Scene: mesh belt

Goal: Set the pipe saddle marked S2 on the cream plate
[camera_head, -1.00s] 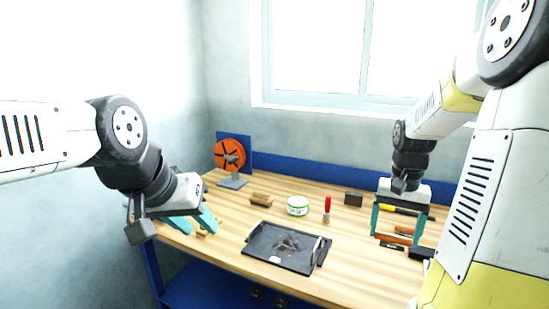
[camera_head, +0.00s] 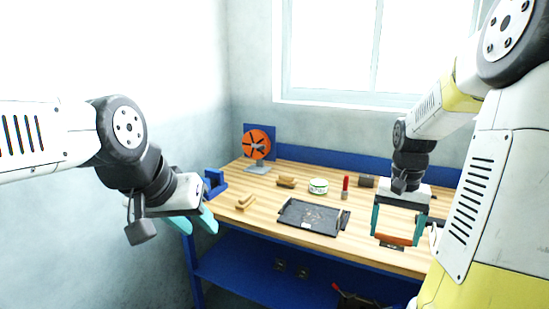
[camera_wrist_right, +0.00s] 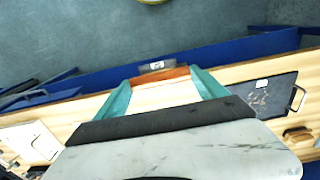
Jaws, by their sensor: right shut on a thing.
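My right gripper (camera_head: 393,240) is shut on an orange-brown bar-like piece (camera_head: 394,240), held across between its teal fingertips. The piece also shows in the right wrist view (camera_wrist_right: 160,77); I take it for the pipe saddle, but I can read no S2 mark on it. A pale plate (camera_wrist_right: 33,140) lies at the left of the right wrist view, likely the cream plate, away from the held piece. I cannot make it out in the head view, where my right arm covers that side. My left gripper (camera_head: 193,221) is open and empty, left of the bench.
The wooden bench (camera_head: 270,215) has a blue back edge. On it are a dark tray (camera_head: 313,217) with handles, a green-white tin (camera_head: 318,186), a red-handled tool (camera_head: 345,185), a dark block (camera_head: 367,181), wooden pieces (camera_head: 245,201) and an orange wheel on a stand (camera_head: 257,144).

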